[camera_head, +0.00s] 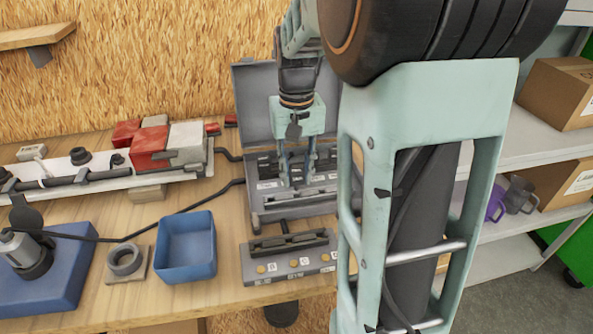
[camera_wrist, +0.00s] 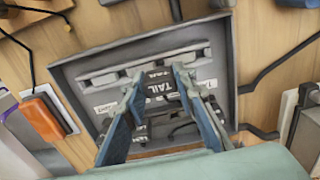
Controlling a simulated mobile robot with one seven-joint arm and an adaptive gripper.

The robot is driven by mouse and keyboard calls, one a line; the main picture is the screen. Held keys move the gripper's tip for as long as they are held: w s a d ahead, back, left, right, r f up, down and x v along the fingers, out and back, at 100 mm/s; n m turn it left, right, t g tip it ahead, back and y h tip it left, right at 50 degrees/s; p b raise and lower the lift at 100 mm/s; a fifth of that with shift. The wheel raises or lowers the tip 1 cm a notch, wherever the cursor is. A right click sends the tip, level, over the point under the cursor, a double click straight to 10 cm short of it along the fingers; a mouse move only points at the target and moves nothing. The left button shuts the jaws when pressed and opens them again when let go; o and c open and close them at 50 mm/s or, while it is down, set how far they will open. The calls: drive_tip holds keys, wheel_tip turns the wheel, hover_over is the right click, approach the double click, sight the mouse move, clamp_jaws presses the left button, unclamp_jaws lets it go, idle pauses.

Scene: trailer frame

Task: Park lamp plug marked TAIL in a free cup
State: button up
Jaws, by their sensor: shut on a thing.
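My gripper (camera_head: 298,178) reaches down into an open grey case (camera_head: 262,100) at the back of the bench. In the wrist view my gripper (camera_wrist: 158,82) has its two blue-grey fingers on either side of a dark piece with a white TAIL marking (camera_wrist: 160,92), and it is shut on this piece. The piece is still within the case outline, whose rim (camera_wrist: 225,60) surrounds it; whether it is lifted clear cannot be told. A second TAIL label shows on the case just beyond it. Much of the piece is hidden by the fingers. No cup can be made out with certainty.
A grey block with labelled yellow round spots (camera_head: 290,266) stands in front of the case. A blue open bin (camera_head: 186,250) is left of it, near a ring on a small board (camera_head: 126,262). Red and grey blocks (camera_head: 165,145) lie on a rail. Dark cables cross the bench.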

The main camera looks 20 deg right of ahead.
sight(297, 183)
drive_tip(key=shift+f, duration=0.15)
drive_tip(key=shift+f+b, duration=0.3)
drive_tip(key=shift+f, duration=0.2)
drive_tip(key=shift+f, duration=0.15)
idle(0.4)
drive_tip(key=shift+f+b, duration=0.35)
drive_tip(key=shift+f, duration=0.1)
drive_tip(key=shift+f+b, duration=0.3)
drive_tip(key=shift+f, duration=0.2)
idle(0.4)
drive_tip(key=o, duration=1.4)
drive_tip(key=shift+r, duration=0.15)
